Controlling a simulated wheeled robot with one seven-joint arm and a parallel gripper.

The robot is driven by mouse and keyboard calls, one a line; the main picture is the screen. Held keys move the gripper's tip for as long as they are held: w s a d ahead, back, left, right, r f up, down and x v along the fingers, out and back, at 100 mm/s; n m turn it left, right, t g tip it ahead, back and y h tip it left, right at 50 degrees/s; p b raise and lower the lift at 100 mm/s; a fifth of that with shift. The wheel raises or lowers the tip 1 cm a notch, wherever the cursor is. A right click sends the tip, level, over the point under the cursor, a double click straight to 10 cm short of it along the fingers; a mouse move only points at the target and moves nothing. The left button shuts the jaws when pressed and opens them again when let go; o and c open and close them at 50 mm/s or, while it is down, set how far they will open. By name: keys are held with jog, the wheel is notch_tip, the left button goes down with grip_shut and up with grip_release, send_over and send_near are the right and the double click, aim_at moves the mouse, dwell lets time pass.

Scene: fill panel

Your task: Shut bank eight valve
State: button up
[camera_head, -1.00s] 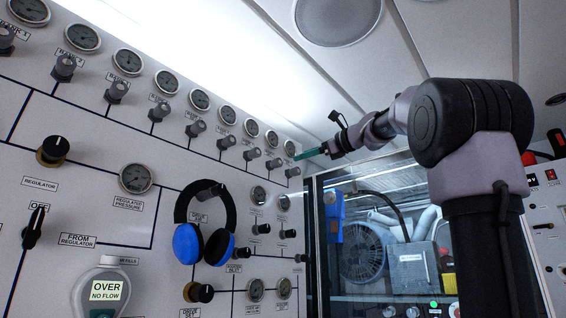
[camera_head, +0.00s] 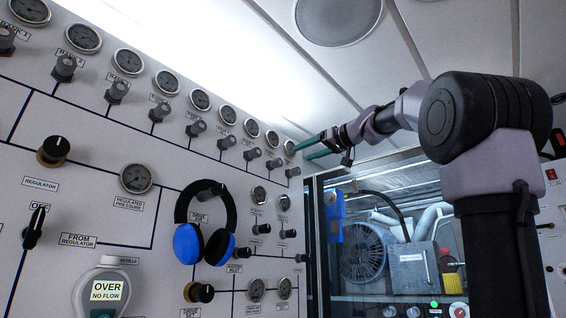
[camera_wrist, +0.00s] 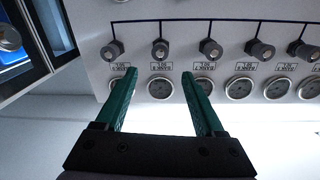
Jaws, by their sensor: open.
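A row of grey bank valve knobs (camera_head: 252,153) runs along the left wall panel, each below a round gauge. The labels are too small to read surely, so I cannot tell which knob is bank eight's. My gripper (camera_head: 302,152) is at the far right end of this row, with its two green fingers apart and empty. In the wrist view, which is upside down, my gripper (camera_wrist: 158,73) has its fingertips on either side of one gauge (camera_wrist: 160,87). That gauge's knob (camera_wrist: 160,48) shows just beyond the fingertips, between their lines. No contact is visible.
Blue headphones (camera_head: 205,225) hang on the panel. Lower regulator knobs (camera_head: 53,150) and a round display (camera_head: 104,290) stand nearer. A window with a fan (camera_head: 365,250) behind it is at the far end. The ceiling is close above my arm.

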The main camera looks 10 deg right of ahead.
aim_at(280, 162)
jog(key=x, duration=1)
jog(key=shift+w+a, duration=0.2)
jog(key=shift+w, duration=0.15)
grip_shut()
